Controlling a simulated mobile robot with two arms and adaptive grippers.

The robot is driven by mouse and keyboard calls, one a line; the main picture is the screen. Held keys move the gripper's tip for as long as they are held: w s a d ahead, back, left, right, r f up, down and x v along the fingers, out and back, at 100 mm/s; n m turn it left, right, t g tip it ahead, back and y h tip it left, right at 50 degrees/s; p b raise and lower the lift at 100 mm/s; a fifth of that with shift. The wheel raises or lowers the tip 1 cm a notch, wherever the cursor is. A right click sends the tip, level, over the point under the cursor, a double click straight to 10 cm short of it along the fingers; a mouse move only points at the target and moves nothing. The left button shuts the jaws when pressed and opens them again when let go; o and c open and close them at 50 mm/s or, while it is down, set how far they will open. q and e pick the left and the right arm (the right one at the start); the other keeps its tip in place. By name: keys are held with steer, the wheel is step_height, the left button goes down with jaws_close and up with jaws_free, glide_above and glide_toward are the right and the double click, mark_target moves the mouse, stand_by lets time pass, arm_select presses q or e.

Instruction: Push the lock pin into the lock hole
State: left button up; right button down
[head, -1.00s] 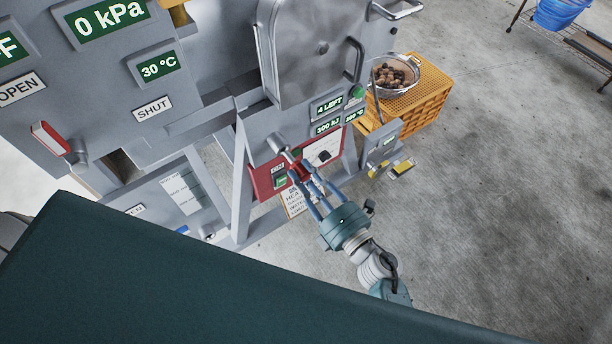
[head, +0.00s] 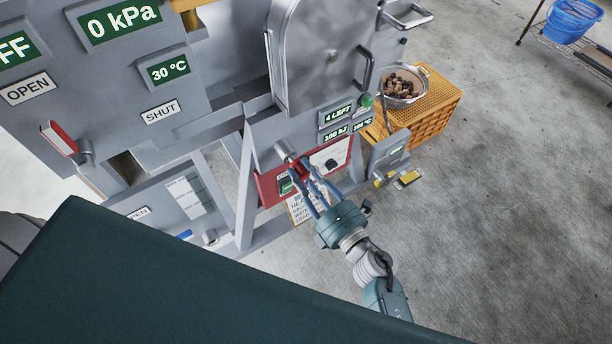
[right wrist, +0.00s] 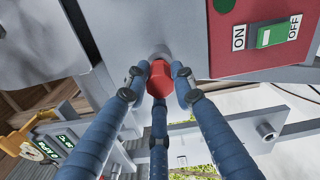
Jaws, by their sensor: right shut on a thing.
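The lock pin's red head (head: 299,169) is held between the fingers of my right gripper (head: 304,173) at the front of the grey machine. In the right wrist view the red head (right wrist: 159,79) sits between the fingertips of the gripper (right wrist: 160,87), with fingers on both sides and one below. A short grey metal cylinder (head: 285,152) sticks out of the machine just beyond the red head. The lock hole itself is hidden, and I cannot tell how deep the pin sits. My left gripper is not in view.
A red switch panel (right wrist: 265,45) with a green ON/OFF switch is close by the fingers. The grey machine door (head: 322,60) stands above. An orange crate (head: 437,110) with a bowl of chestnuts (head: 403,84) is at the right. Open concrete floor lies right of my arm.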

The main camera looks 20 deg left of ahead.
steer(key=shift+x, duration=1.05)
steer(key=c, duration=1.4)
jaws_free()
steer(key=shift+d, duration=0.1)
steer(key=shift+o, duration=0.2)
steer(key=shift+s, duration=0.1)
